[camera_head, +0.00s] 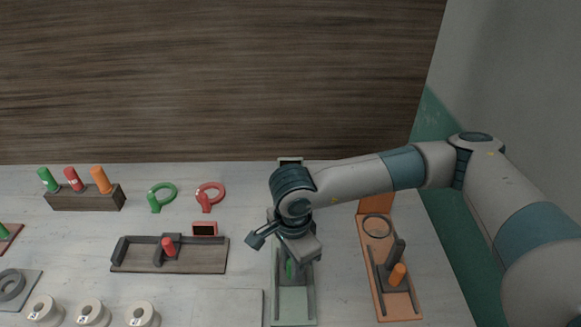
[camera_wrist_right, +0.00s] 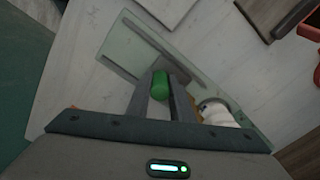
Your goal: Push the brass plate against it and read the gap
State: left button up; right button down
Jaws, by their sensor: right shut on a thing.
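My right gripper (camera_wrist_right: 161,82) is shut on a green handle (camera_wrist_right: 160,88), which also shows in the head view (camera_head: 290,269). The handle is over a pale green tray (camera_head: 295,302) with raised sides, which shows in the wrist view too (camera_wrist_right: 135,43). A grey strip (camera_wrist_right: 180,62) lies beside the handle. A white cylinder (camera_wrist_right: 217,113) sits beside the fingers, partly hidden by the gripper. A thin yellowish sliver shows between finger and cylinder; I cannot tell if it is the brass plate. Any gap is hidden or too small to read. My left gripper is out of view.
An orange fixture (camera_head: 369,256) with an orange handle (camera_head: 397,274) stands to the right. A dark wooden fixture (camera_head: 195,262) with a red handle (camera_head: 169,247) stands left. A wooden block (camera_head: 86,199) holds coloured pegs. White rolls (camera_head: 93,315) stand at front left.

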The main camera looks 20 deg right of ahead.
jog(key=shift+s+a, duration=0.25)
jog(key=shift+s, duration=0.55)
jog(key=shift+d+b, duration=0.1)
jog(key=shift+b, duration=0.2)
jog(key=shift+f, duration=0.1)
